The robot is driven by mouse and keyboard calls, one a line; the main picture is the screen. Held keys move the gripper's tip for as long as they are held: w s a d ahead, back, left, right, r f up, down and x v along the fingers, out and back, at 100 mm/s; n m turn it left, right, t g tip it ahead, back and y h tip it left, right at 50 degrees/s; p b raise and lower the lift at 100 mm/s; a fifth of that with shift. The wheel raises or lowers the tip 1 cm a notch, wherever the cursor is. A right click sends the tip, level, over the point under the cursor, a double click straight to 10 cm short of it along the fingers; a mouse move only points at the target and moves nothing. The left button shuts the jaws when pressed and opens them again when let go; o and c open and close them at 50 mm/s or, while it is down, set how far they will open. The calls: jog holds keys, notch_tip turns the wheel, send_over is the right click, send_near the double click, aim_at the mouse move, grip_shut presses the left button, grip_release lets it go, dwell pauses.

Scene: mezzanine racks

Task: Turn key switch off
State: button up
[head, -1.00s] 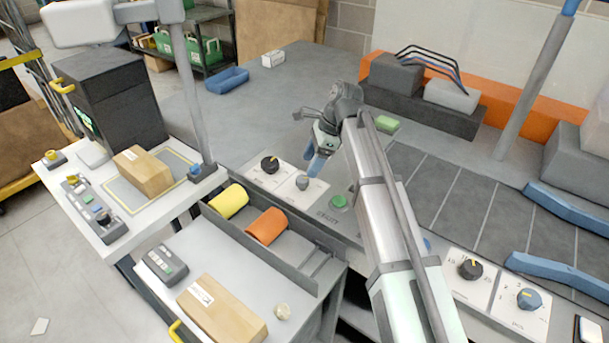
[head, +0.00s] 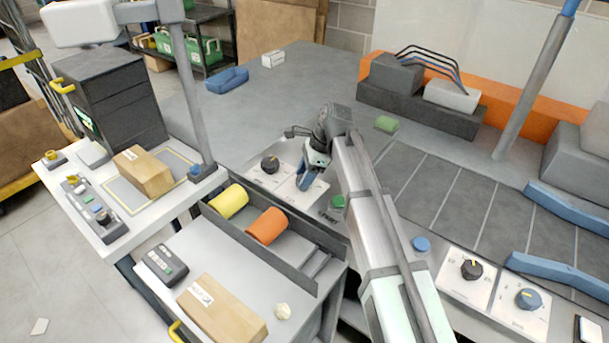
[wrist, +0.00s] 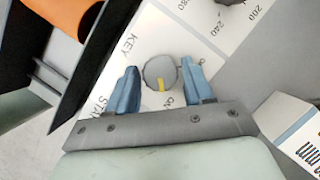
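The key switch (wrist: 158,68) is a round grey knob with a yellow mark, on a white plate (wrist: 144,40) lettered "KEY" in the wrist view. The yellow mark points toward the bottom of that picture. My gripper (wrist: 159,70) is open, with one blue finger on each side of the knob. The right finger looks very close to it; a gap shows at the left finger. I cannot tell whether either touches. In the head view my gripper (head: 305,180) is low over the plate, and the knob is hidden behind the fingers.
A black dial (head: 269,165) sits left of my gripper. A green button (head: 338,201) is to its right. A bin with a yellow roll (head: 229,201) and an orange roll (head: 266,226) lies in front. Open grey tabletop (head: 262,105) stretches behind.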

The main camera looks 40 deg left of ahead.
jog(key=c, duration=0.7)
jog(key=shift+n, duration=0.4)
jog(key=n+h, duration=0.1)
jog(key=n, duration=0.1)
jog(key=n+g+h, duration=0.1)
jog(key=n, duration=0.2)
jog(key=shift+w+a, duration=0.2)
jog(key=n+h, duration=0.1)
jog(key=n, duration=0.2)
jog(key=n+h, duration=0.1)
jog(key=n, duration=0.2)
jog(key=shift+a, duration=0.1)
jog(key=shift+s, duration=0.1)
jog(key=o, duration=1)
jog(key=shift+o, duration=0.2)
